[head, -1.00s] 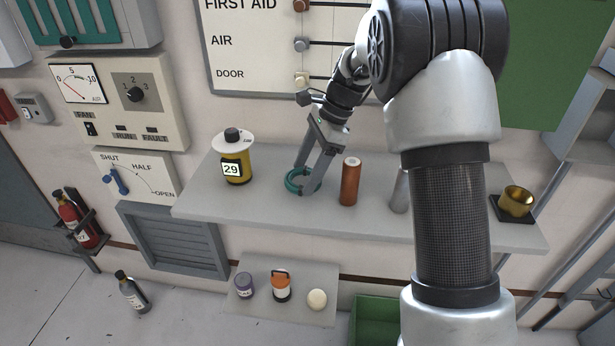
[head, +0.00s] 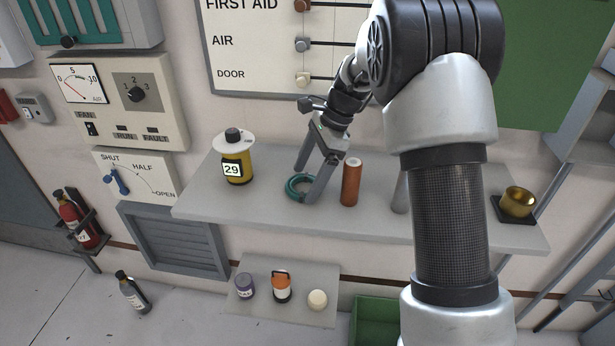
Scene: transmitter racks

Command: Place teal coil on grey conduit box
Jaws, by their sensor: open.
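The teal coil (head: 291,190) is a ring lying about flat on the grey wall shelf in the head view. My gripper (head: 305,184) is open and points down over the coil. One finger is behind the coil and the other is in front of its right side. I cannot tell whether either finger touches it. The near finger hides part of the ring. I cannot tell for sure which thing is the grey conduit box.
On the shelf (head: 240,208), a yellow canister (head: 238,174) stands left of the coil and a copper-brown cylinder (head: 351,184) stands close to its right. A grey cylinder (head: 400,192) is partly behind my arm. A brass cup (head: 518,202) is at the right end.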

